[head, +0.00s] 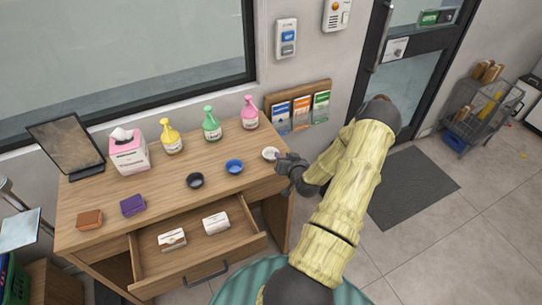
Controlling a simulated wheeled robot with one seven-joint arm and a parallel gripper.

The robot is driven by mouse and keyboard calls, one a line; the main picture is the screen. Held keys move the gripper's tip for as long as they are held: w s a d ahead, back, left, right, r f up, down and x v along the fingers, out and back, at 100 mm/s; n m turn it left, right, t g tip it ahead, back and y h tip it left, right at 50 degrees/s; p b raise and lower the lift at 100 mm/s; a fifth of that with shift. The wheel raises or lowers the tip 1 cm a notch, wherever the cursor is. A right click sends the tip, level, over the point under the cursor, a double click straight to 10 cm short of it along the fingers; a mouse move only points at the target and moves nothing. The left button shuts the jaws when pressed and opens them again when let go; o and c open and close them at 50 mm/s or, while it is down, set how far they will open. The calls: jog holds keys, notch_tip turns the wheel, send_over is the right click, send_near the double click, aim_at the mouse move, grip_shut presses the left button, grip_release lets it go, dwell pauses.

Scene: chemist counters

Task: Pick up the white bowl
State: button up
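The small white bowl (270,153) stands upright near the right end of the wooden counter. My gripper (281,160) is at its right side, very close to it. The fingers are small and dark here, and I cannot tell whether they touch the bowl or are open or shut. A blue bowl (234,167) and a black bowl (195,181) stand to the left of the white bowl.
The counter (166,183) also holds yellow (171,139), green (211,127) and pink (250,114) bottles, a tissue box (129,154), a dark screen (67,143), and brown and purple boxes. Its drawer (195,263) is pulled out with two white boxes inside. A brochure rack (298,88) is behind.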

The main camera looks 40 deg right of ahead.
aim_at(271, 155)
jog(key=shift+p+x, duration=1.3)
jog(key=shift+x, duration=1.25)
jog(key=shift+s+a+f, duration=0.1)
jog(key=shift+f, duration=0.05)
grip_shut()
